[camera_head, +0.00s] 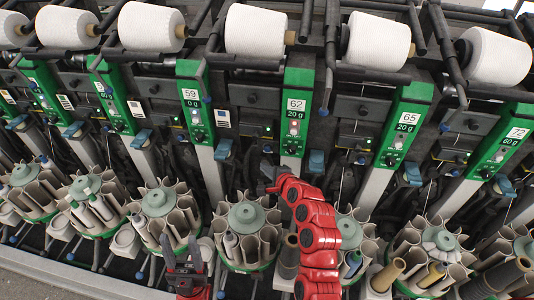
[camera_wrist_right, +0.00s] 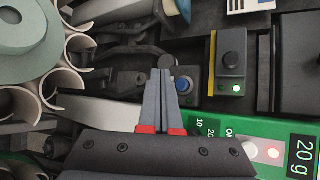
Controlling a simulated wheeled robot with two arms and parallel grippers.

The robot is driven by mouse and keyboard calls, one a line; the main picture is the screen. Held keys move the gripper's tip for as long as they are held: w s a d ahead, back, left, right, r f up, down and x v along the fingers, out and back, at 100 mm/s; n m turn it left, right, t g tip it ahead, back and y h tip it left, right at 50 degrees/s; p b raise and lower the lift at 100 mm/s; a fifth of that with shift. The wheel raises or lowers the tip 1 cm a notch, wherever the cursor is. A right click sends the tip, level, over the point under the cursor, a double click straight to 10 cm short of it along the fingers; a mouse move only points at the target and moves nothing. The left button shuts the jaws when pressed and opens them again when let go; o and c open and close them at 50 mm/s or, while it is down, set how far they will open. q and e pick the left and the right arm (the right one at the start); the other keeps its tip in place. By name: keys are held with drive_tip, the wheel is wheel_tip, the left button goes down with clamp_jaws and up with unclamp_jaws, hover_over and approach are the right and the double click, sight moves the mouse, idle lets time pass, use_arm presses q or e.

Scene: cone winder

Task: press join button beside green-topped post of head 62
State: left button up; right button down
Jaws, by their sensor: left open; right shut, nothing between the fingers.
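The green-topped post (camera_head: 298,78) labelled 62 and 20 g stands in the middle of the head view. In the right wrist view a green post top (camera_wrist_right: 230,135) with a 20 g plate lies at the lower right. Beside it are a small blue round button (camera_wrist_right: 184,84) with a green light and a dark box (camera_wrist_right: 231,60) with a black round knob. Which is the join button is not labelled. My right gripper (camera_head: 268,175) is shut and empty, left of and below the post's green part; in its wrist view its fingertips (camera_wrist_right: 163,76) point just left of the blue button. My left gripper (camera_head: 184,258) is open, low.
Neighbouring posts 59 (camera_head: 194,105) and 65 (camera_head: 405,120) stand either side. White yarn cones (camera_head: 255,30) line the top. Round bobbin magazines (camera_head: 247,216) fill the front; one also shows in the wrist view (camera_wrist_right: 30,35). A blue lever (camera_head: 223,150) sits left of the right gripper.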

sight(267, 149)
drive_tip(key=shift+w+d+b, duration=0.2)
drive_tip(key=shift+w+b, duration=0.1)
drive_tip(key=shift+w, duration=0.8)
drive_tip(key=shift+w+d+b, duration=0.2)
drive_tip(key=shift+w+b, duration=0.1)
drive_tip(key=shift+w, duration=0.75)
drive_tip(key=shift+w, duration=0.15)
drive_tip(key=shift+w, duration=0.25)
drive_tip(key=shift+w+d, duration=0.2)
drive_tip(key=shift+w, duration=0.25)
idle(0.9)
drive_tip(key=shift+s, duration=0.1)
drive_tip(key=shift+s+a+p, duration=0.2)
drive_tip(key=shift+s+p, duration=0.1)
drive_tip(key=shift+s, duration=0.5)
